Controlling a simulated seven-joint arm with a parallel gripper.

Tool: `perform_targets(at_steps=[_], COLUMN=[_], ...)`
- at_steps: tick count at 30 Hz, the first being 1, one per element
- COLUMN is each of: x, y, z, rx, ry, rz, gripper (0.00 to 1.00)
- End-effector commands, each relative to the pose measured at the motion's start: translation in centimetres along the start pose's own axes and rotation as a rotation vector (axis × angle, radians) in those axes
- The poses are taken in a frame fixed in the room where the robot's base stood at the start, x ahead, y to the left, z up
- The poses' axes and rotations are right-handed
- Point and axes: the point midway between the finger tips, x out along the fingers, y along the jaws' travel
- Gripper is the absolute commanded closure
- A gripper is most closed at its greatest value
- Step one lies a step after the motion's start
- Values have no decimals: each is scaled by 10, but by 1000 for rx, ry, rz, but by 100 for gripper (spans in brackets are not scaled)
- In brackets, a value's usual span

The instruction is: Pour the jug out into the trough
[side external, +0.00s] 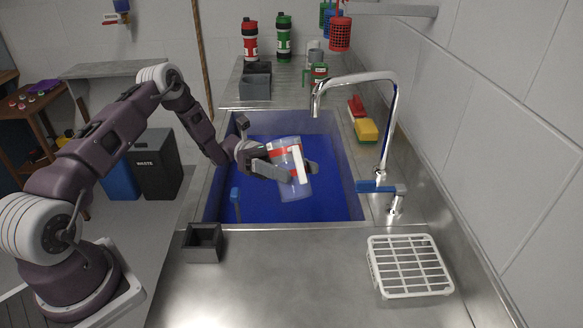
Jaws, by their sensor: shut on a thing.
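A clear jug (299,185) with red and white markings is held over the trough (352,200), a deep basin with a blue inside set into the steel counter. My gripper (291,171) is shut on the jug, with its fingers at the jug's sides. The jug is tilted a little to one side. I cannot tell how much is in it, and no stream shows leaving it.
A chrome tap (390,120) arches over the trough's right side, with a blue lever (377,187) by its base. A white rack (408,265) stands front right. A small dark box (203,242) sits front left. Red and yellow brushes (366,130) lie behind the tap. Bottles (250,40) stand at the back.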

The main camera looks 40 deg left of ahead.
Motion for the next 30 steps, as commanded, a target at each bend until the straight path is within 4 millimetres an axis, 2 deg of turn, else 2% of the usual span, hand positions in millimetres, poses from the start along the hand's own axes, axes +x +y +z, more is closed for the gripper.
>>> perform_targets(at_steps=[3,6,11,23,27,30], x=[1,-1,-2,-1,-1,-1], y=[0,1,2,2,2,2], z=[-5,-5,-6,-6,-8,-6], rx=[-90,-126,-148,-149,-209,-222], ry=[-230,-327,-387,-388,-540,-577], rz=[-32,-46,-56,-57,-79,-84], gripper=[94,94,94,94,94,94])
